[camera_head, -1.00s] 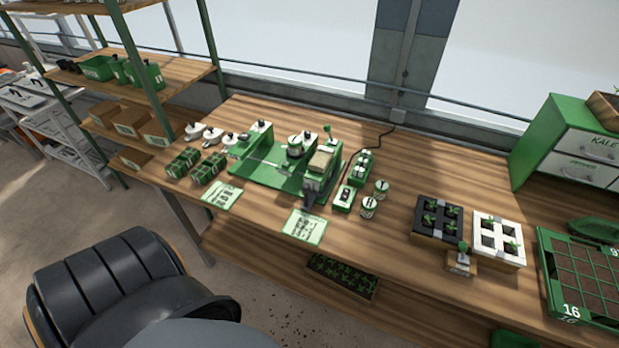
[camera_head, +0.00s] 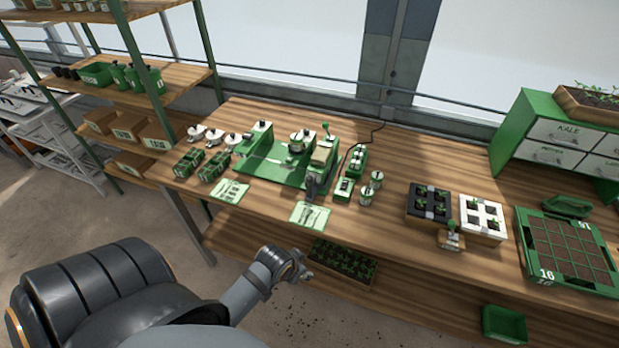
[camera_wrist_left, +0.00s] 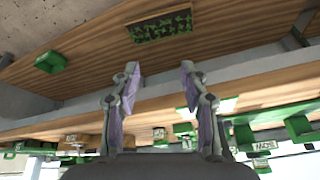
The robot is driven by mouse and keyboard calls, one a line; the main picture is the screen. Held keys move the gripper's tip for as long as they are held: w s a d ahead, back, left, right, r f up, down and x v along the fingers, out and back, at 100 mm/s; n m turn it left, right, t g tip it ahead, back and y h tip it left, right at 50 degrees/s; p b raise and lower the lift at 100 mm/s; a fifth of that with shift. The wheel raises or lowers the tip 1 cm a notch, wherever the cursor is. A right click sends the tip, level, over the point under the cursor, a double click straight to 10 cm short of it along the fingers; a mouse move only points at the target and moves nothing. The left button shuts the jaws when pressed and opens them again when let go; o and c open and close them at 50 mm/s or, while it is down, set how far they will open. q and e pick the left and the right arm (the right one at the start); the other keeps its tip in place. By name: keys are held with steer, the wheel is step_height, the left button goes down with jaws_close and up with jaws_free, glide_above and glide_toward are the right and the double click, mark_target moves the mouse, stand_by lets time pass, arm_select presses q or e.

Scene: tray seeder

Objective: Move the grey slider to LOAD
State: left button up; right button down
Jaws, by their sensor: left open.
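The green tray seeder (camera_head: 268,165) stands on the workbench, left of centre in the head view. A dark grey part (camera_head: 311,186) sits at its front right corner; the grey slider and a LOAD mark are too small to make out. My left gripper (camera_head: 296,268) is in front of the bench, apart from the seeder. In the left wrist view my left gripper (camera_wrist_left: 160,72) is open with nothing between its fingers. The bench edge and undershelf lie beyond it. My right gripper is not in view.
Printed cards (camera_head: 311,214) lie in front of the seeder. A small green-topped box (camera_head: 344,189) and white-and-green pots (camera_head: 366,194) stand at its right. Black (camera_head: 413,214) and white (camera_head: 466,225) seedling trays stand further right. A planted tray (camera_head: 342,262) sits on the undershelf.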

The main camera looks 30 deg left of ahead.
arm_select(q)
steer(key=w+d+r+t+h, duration=0.1)
steer(key=w+r+t, duration=0.2)
steer(key=w+r, duration=0.15)
steer(key=n+t+y, duration=0.2)
steer(key=t, duration=0.8)
glide_toward(308, 182)
steer(key=w, duration=0.3)
steer(key=w+b, duration=0.1)
steer(key=w, duration=0.6)
steer(key=shift+w+a+b, duration=0.2)
steer(key=shift+a+b, duration=0.15)
steer(key=shift+b, duration=0.05)
steer(key=shift+w+r, duration=0.1)
steer(key=shift+w, duration=0.35)
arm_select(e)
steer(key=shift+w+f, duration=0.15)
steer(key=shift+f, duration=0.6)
arm_select(q)
steer(key=shift+c, duration=0.2)
jaws_close()
